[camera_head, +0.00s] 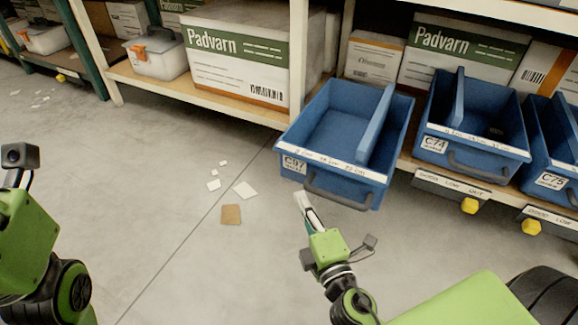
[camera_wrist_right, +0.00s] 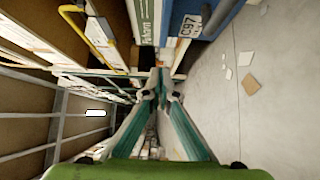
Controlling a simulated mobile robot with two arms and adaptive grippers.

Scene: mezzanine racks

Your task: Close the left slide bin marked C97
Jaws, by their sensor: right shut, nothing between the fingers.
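The blue slide bin marked C97 (camera_head: 337,178) is pulled out past the front of its low shelf, further than the bins to its right. It has a white label, a dark front handle (camera_head: 338,194) and a blue divider inside. In the right wrist view, part of the C97 bin (camera_wrist_right: 212,18) shows at the top. My right gripper (camera_head: 301,196) is shut and empty, in front of the bin below its label, left of the handle. Its fingers (camera_wrist_right: 159,76) meet in the right wrist view. Contact with the bin cannot be told. My left arm shows at left, its fingers out of frame.
Blue bins C74 (camera_head: 467,147) and C75 (camera_head: 550,178) sit to the right. Padvarn boxes (camera_head: 238,62) and a clear orange-latched box (camera_head: 158,58) stand on the shelves. Paper scraps and a brown card (camera_head: 231,214) lie on the open floor at left.

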